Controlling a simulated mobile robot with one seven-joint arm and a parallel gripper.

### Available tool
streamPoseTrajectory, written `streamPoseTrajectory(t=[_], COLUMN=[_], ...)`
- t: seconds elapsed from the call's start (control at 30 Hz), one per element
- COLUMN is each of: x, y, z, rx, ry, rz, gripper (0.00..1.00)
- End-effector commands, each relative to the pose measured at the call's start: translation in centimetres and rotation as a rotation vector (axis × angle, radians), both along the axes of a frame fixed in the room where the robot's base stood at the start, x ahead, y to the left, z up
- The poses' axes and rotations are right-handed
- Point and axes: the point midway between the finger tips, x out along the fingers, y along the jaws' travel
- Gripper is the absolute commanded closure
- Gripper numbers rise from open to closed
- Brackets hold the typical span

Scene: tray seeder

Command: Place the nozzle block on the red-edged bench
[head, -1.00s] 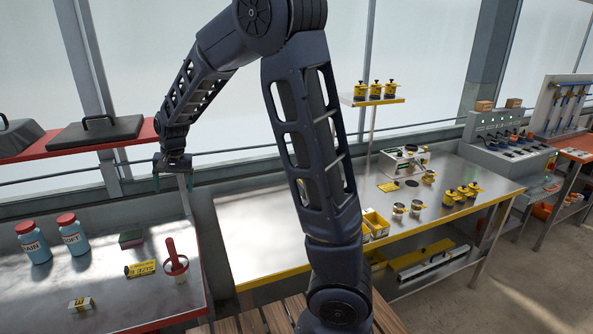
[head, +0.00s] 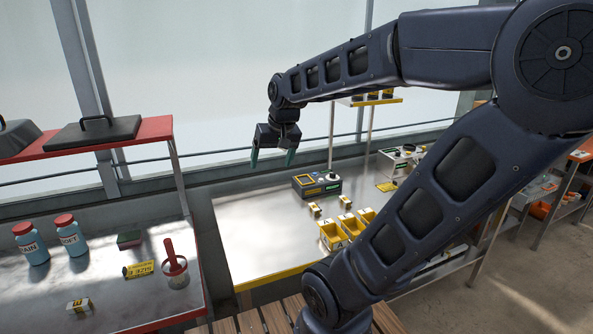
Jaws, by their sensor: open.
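The red-edged bench (head: 128,305) is at the left, with a metal top. A small white-and-yellow block (head: 79,305) with a dark mark lies near its front. Two similar small blocks, a left one (head: 314,210) and a right one (head: 346,202), sit on the yellow-edged bench (head: 250,240) behind yellow bins. I cannot tell from their labels which is the nozzle block. My gripper (head: 272,160) is open and empty, pointing down, in the air over the back left of the yellow-edged bench, apart from all of the blocks.
The red-edged bench also carries two blue jars (head: 68,236), a sponge (head: 130,239), a yellow tag (head: 138,270) and a pot with a red handle (head: 175,265). A red shelf (head: 150,131) overhangs its back. A device (head: 316,186) and yellow bins (head: 333,236) stand on the yellow-edged bench.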

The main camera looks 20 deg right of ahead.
Motion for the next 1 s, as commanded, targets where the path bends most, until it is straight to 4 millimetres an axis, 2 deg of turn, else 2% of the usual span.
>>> streamPoseTrajectory(t=[0.03, 0.2, 0.4, 1.0], x=[-1.4, -5.0, -7.3, -7.5], y=[-0.9, -3.0, -4.0, -4.1], z=[0.1, -0.2, -0.6, -0.7], rx=[-0.017, -0.083, -0.133, -0.140], ry=[-0.017, -0.057, -0.074, -0.075], rz=[-0.008, -0.012, -0.015, -0.015], gripper=[0.19, 0.19, 0.19, 0.19])
